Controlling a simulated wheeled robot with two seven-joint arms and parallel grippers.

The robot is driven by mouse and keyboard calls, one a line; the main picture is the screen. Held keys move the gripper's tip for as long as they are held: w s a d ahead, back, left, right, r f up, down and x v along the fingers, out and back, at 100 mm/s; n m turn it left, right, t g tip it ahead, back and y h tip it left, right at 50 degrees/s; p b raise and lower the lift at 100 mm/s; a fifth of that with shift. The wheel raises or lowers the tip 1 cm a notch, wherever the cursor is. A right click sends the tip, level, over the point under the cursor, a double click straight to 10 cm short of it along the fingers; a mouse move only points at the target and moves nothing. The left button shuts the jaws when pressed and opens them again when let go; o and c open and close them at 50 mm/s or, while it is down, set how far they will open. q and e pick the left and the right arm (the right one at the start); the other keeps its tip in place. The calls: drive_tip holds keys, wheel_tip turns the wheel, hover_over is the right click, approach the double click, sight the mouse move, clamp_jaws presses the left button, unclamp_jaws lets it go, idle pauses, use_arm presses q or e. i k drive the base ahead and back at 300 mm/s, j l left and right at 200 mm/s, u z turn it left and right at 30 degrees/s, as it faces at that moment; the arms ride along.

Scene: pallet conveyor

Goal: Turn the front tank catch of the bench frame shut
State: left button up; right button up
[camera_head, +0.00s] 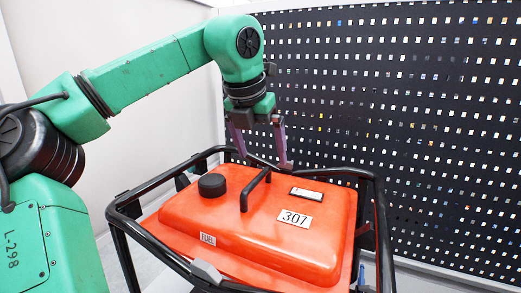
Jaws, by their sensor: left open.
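My left gripper (262,158) points down above the far side of the frame, behind the tank handle. Its two fingers are apart with nothing between them. It is well away from the near catch. My right gripper is not in view.
A black perforated panel (400,110) stands behind and to the right of the frame. A pale wall is at the back left. The black handle (254,188) rises above the tank top. The space above the tank's near half is clear.

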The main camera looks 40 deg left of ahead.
sight(202, 269)
drive_tip(key=k, duration=1.5)
